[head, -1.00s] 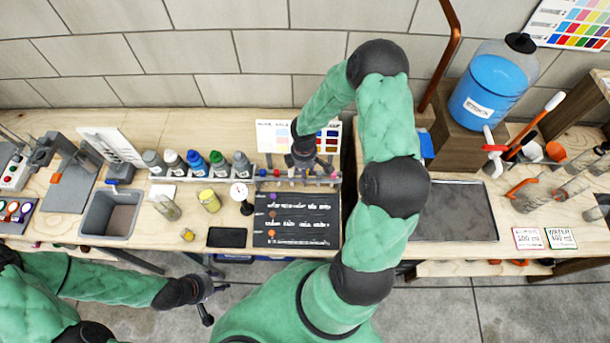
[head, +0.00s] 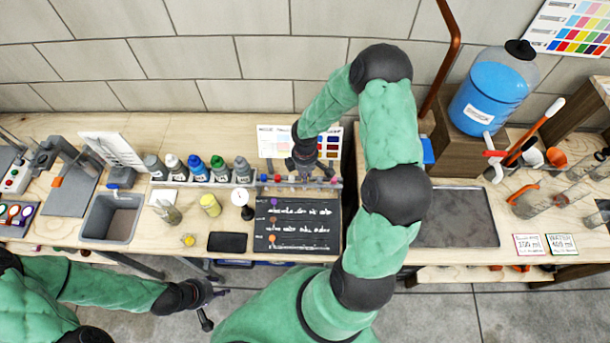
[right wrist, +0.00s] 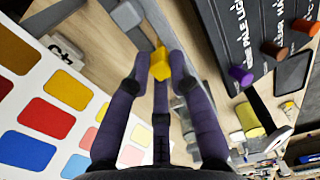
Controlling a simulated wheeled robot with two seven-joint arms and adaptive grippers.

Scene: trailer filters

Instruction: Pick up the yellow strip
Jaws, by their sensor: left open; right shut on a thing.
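The yellow strip (right wrist: 160,62) shows as a small yellow piece between the fingertips in the right wrist view. My right gripper (right wrist: 158,70) is shut on it, above the wooden tabletop by the grey rack. I cannot tell whether the strip is clear of the rack. In the head view my right gripper (head: 304,168) is over the rack in front of the colour chart, and the strip is hidden there. My left gripper (head: 212,305) is open and empty, low in front of the bench and far from the strip.
The grey rack (head: 250,183) runs beside the colour chart (right wrist: 70,90) and the black lettered board (head: 300,228). Several paint bottles (head: 196,166) stand left of my right gripper. A grey tray (head: 452,218) lies to the right, and a blue-filled jug (head: 492,92) stands behind it.

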